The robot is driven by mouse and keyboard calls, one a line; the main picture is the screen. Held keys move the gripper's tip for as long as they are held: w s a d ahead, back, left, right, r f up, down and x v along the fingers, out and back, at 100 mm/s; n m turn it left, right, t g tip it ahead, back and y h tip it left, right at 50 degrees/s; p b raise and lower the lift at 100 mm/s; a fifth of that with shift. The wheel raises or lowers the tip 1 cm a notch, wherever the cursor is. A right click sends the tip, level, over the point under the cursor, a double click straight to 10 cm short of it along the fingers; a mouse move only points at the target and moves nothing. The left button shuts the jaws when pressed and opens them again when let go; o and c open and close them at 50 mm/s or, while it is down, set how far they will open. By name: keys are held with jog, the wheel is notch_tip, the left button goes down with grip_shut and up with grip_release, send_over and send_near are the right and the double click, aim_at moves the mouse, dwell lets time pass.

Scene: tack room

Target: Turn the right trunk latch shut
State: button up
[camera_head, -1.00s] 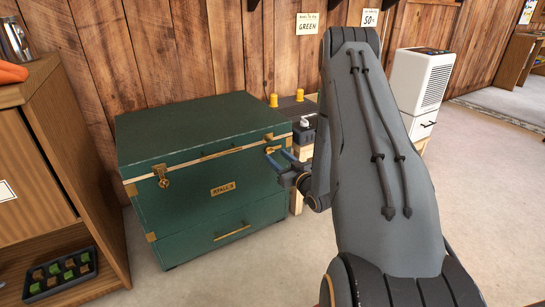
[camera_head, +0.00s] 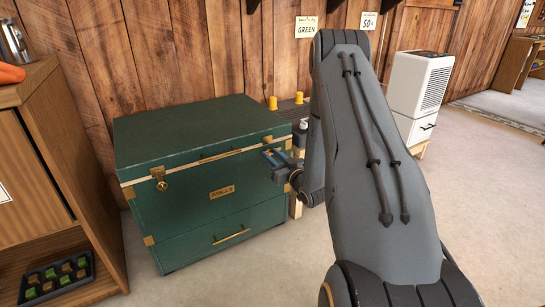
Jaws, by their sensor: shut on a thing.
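The green trunk (camera_head: 195,185) stands against the plank wall with its lid down. Its left latch (camera_head: 159,178) is brass and hangs on the front at the left. The latch's exact angle cannot be made out.
A wooden cabinet (camera_head: 50,150) stands close on the left, with a black tray (camera_head: 57,277) on its low shelf. A white appliance (camera_head: 420,82) stands at the back right. My arm covers the right-centre. The floor in front of the trunk is clear.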

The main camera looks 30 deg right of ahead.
jog(key=n+p, duration=0.3)
jog(key=n, duration=0.1)
jog(key=shift+a+n, duration=0.1)
jog(key=shift+n, duration=0.2)
jog(key=n+p, duration=0.2)
jog(key=n, duration=0.2)
jog(key=shift+n, duration=0.3)
jog(key=n+p, duration=0.3)
jog(key=n, duration=0.2)
jog(key=shift+a+f, duration=0.1)
jog(key=shift+f+n+p, duration=0.1)
jog(key=shift+n+p, duration=0.6)
jog(key=shift+n, duration=1.2)
jog(key=o, duration=1)
jog(key=shift+o, duration=0.2)
